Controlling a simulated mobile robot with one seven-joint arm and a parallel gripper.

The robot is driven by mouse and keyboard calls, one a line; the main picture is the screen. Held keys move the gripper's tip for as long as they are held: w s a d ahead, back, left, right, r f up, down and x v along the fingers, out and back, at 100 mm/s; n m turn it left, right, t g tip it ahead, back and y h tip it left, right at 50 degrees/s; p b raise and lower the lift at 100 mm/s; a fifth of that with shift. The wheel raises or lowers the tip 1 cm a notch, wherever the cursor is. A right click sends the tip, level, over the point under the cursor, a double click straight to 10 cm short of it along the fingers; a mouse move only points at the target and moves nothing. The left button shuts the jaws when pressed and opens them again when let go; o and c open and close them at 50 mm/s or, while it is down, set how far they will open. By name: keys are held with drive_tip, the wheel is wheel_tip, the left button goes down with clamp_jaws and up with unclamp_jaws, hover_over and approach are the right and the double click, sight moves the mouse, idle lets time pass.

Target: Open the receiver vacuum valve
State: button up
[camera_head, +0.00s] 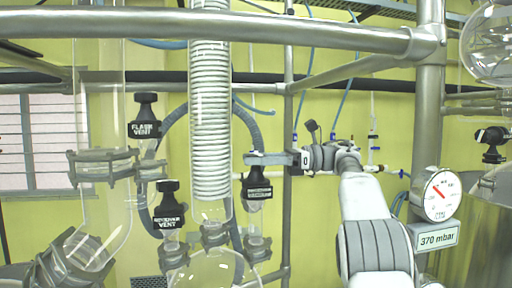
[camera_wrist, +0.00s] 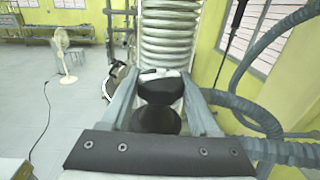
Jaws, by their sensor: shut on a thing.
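The receiver vacuum valve (camera_head: 257,193) has a black knob with a white-lettered label, small and only partly legible, right of the coiled glass condenser. My gripper (camera_head: 250,159) reaches in from the right, with its fingers at the top of this knob. In the wrist view, the black knob (camera_wrist: 158,92) sits between the two grey fingers of my gripper (camera_wrist: 165,85), which are shut on it. The fingers hide part of the knob's sides. I cannot tell from these views how far the knob is turned.
The flash vent valve (camera_head: 145,128) and receiver vent valve (camera_head: 168,222) stand to the left. The glass condenser (camera_head: 209,110) is close beside my gripper. A steel rail (camera_head: 200,22) crosses above. A gauge (camera_head: 438,193) with a 370 mbar display (camera_head: 437,238) is at right.

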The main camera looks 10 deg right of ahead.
drive_tip(key=shift+r+n+g+p, duration=0.1)
drive_tip(key=shift+n+g+p, duration=0.4)
drive_tip(key=shift+g, duration=0.1)
drive_tip(key=o, duration=1.4)
drive_tip(key=shift+f+m+t+b, duration=0.25)
drive_tip(key=shift+m+t+b, duration=0.05)
drive_tip(key=shift+b, duration=0.35)
